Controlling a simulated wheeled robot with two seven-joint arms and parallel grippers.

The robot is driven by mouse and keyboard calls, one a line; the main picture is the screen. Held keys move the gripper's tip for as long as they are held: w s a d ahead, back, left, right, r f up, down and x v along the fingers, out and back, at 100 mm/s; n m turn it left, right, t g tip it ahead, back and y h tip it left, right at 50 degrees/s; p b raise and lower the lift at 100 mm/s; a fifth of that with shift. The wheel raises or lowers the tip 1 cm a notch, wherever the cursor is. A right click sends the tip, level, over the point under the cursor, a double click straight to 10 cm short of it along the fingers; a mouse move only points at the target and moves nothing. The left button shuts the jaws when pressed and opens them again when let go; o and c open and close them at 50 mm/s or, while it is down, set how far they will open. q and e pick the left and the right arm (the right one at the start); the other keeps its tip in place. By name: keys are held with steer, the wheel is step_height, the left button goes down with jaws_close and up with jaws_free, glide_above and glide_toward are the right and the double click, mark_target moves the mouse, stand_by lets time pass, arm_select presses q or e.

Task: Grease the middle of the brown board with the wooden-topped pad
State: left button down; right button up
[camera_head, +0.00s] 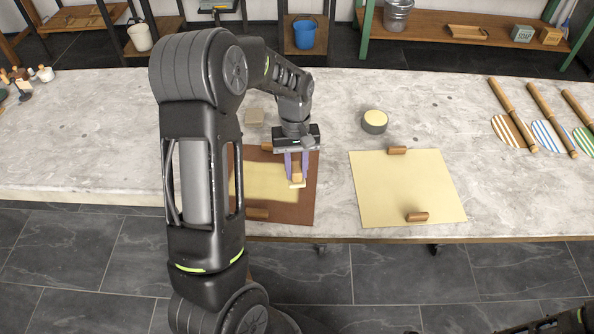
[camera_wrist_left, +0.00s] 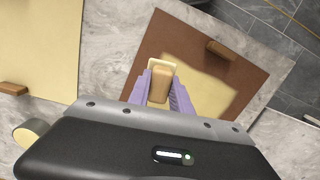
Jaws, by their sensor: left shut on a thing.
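The brown board (camera_head: 305,212) lies on the stone counter, partly hidden behind my left arm. It also shows in the left wrist view (camera_wrist_left: 178,32). A pale yellow patch (camera_head: 255,182) covers part of its middle, with brown bare around it. My left gripper (camera_head: 297,172) is shut on the wooden-topped pad (camera_head: 297,178), over the right part of the board. In the left wrist view the pad (camera_wrist_left: 160,82) sits between the purple fingers, at the edge of the patch. I cannot tell whether it touches the board. My right gripper is out of view.
A pale yellow board (camera_head: 405,185) with two wooden blocks lies to the right. A round tin (camera_head: 374,122) with a pale top stands behind it. Striped paddles and wooden rods (camera_head: 548,120) lie at the far right. The counter's left side is mostly clear.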

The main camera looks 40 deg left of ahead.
arm_select(q)
steer(key=shift+r+p, duration=0.6)
steer(key=shift+r, duration=0.55)
steer(key=w+d+r+m, duration=0.3)
steer(key=d+m, duration=0.1)
steer(key=d, duration=0.4)
steer(key=w+d+r+m+y+b, duration=0.1)
steer(key=w+d+r+m, duration=0.2)
steer(key=d, duration=0.6)
steer(key=shift+w+r+m, duration=0.3)
steer(key=shift+w+m, duration=0.4)
steer(key=shift+m, duration=0.1)
